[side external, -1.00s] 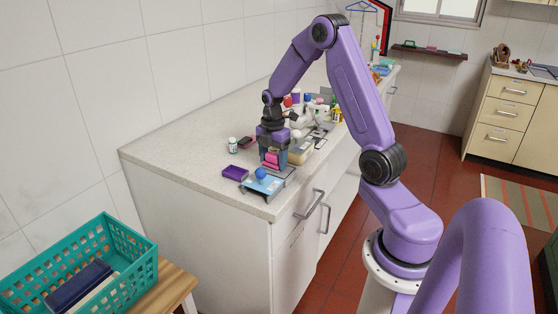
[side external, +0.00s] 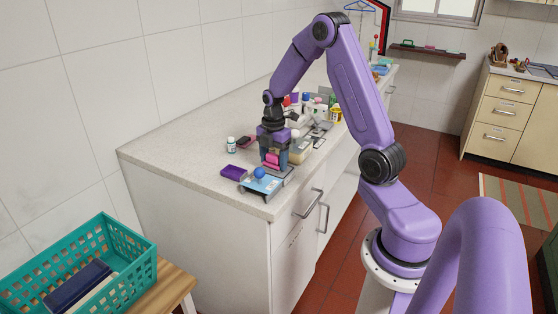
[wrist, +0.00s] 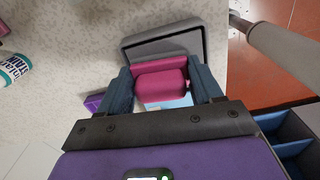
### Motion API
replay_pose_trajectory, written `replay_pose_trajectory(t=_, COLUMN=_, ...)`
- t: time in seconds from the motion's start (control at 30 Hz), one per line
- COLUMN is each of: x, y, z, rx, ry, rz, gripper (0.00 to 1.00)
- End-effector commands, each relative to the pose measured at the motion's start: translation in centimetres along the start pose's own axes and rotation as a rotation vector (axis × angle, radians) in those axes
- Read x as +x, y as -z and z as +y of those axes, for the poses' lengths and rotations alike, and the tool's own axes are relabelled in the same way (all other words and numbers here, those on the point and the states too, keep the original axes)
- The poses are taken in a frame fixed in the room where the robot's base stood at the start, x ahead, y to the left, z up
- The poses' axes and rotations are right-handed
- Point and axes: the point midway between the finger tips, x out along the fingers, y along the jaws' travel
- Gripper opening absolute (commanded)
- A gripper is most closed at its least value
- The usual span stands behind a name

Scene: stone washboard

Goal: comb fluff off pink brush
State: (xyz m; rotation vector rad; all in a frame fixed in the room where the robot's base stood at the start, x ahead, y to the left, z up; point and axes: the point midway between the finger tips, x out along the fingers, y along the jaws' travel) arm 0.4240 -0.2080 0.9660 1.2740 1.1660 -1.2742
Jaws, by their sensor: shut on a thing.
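My gripper (side external: 273,160) is shut on the pink brush (side external: 271,159), low over the front of the counter. In the wrist view, the pink brush (wrist: 163,86) sits between the two dark blue fingers of my gripper (wrist: 164,92). A grey, tray-like thing (wrist: 150,45) lies just beyond it. I cannot make out any fluff or comb teeth, and the brush's underside is hidden.
A purple box (side external: 234,172) and a white bottle (side external: 231,145) stand left of my gripper. Several bottles and small things crowd the counter (side external: 185,150) behind it. A teal basket (side external: 130,230) stands lower left. The counter's left part is clear.

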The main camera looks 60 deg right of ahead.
Motion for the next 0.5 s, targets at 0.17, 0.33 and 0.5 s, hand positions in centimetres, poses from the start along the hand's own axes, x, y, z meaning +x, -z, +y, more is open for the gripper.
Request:
replay_pose_trajectory(t=0.17, x=0.0, y=0.1, z=1.5, rx=0.0, ry=0.0, rz=0.0, gripper=0.36)
replay_pose_trajectory(t=0.33, x=0.0, y=-0.1, z=-0.2, rx=0.002, ry=0.0, rz=0.0, gripper=0.36)
replay_pose_trajectory(t=0.5, x=0.0, y=-0.2, z=-1.6, rx=0.002, ry=0.001, rz=0.0, gripper=0.36)
